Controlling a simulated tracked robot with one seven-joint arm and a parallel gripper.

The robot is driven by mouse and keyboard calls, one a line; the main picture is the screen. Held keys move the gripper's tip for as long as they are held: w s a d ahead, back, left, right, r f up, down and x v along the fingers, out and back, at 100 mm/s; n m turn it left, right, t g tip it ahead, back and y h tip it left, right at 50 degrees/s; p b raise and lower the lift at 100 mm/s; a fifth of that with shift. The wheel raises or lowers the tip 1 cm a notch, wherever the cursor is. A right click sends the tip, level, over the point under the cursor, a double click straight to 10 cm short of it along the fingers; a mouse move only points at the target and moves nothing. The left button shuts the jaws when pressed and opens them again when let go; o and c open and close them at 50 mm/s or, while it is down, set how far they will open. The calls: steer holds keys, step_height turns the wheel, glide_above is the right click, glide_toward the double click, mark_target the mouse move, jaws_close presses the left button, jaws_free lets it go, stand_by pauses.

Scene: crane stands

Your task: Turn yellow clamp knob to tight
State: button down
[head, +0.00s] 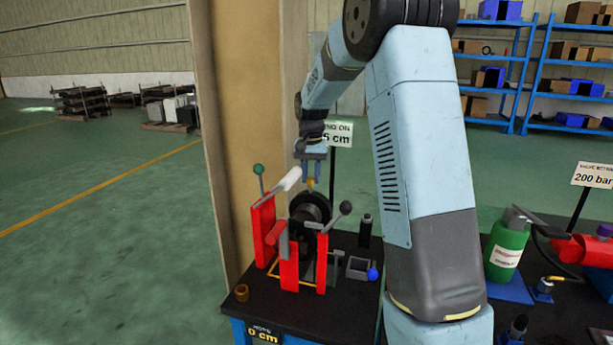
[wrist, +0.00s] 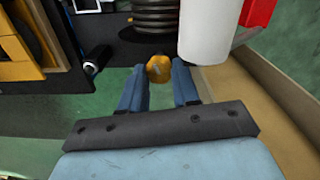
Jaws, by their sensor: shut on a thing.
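The yellow clamp knob (head: 310,183) is at the top of the black drum, partly hidden by my fingers in the head view. In the wrist view the knob (wrist: 159,68) sits between my fingertips, with a small pale mark on its face. My gripper (head: 312,178) points down from above and is shut on the knob. In the wrist view the two blue fingers of my gripper (wrist: 160,80) flank it on both sides. Whether the knob is tight cannot be told.
A white cylinder (head: 289,180) is close beside my gripper; it also shows large in the wrist view (wrist: 207,30). Red uprights (head: 263,230) and a black-balled lever (head: 345,208) stand around the drum (head: 310,205). A tan post (head: 240,120) rises behind. A brass cylinder (head: 242,292) sits on the bench.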

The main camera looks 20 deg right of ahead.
mark_target(310, 178)
steer(key=shift+w+m, duration=0.1)
steer(key=shift+m, duration=1.4)
steer(key=c, duration=0.8)
jaws_free()
step_height(310, 178, up, 14)
steer(key=shift+f, duration=0.2)
